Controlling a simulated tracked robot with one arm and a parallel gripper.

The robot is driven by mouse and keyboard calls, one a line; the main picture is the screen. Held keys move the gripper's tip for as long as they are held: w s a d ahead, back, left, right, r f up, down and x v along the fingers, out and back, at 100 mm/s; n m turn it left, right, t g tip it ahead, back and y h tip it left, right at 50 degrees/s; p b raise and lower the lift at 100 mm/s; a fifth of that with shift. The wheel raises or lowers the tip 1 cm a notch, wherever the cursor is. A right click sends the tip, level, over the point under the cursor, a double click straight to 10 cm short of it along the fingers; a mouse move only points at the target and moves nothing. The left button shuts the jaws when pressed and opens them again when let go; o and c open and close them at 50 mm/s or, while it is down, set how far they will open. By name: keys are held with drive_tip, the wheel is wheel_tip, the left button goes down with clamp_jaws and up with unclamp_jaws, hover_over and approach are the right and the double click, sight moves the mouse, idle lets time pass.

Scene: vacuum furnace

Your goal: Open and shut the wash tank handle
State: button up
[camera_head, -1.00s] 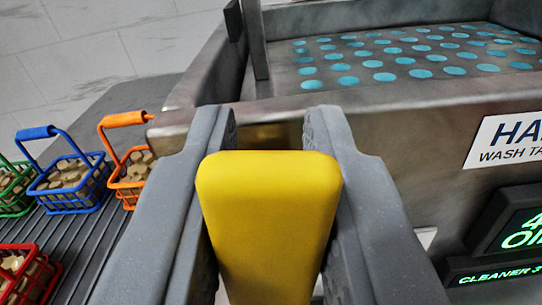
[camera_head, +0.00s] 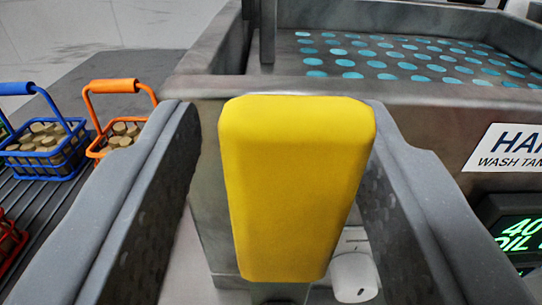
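The yellow wash tank handle (camera_head: 292,185) stands upright in the middle of the view, in front of the tank wall. My gripper (camera_head: 283,108) is open, with one grey finger on each side of the handle. A clear gap shows between the left finger and the handle. On the right, the finger's tip lies close to the handle's upper edge, and I cannot tell if they touch. The wash tank (camera_head: 420,108) is a grey metal basin behind the handle, with blue round spots on its inner floor. Its white label (camera_head: 508,150) is on the front wall at the right.
A blue-handled basket (camera_head: 45,145) and an orange-handled basket (camera_head: 118,130), both holding tan cylinders, stand on the roller conveyor (camera_head: 50,205) at the left. A red basket is partly cut off below them. A green-lit display (camera_head: 520,235) and a white round knob (camera_head: 355,277) are low at the right.

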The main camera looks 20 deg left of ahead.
drive_tip(key=shift+r, duration=0.15)
drive_tip(key=shift+d, duration=0.1)
drive_tip(key=shift+s+d+r, duration=0.1)
drive_tip(key=shift+s, duration=0.2)
drive_tip(key=b+v, duration=0.8)
drive_tip(key=v, duration=0.5)
drive_tip(key=shift+f, duration=0.25)
drive_tip(key=shift+b, duration=0.3)
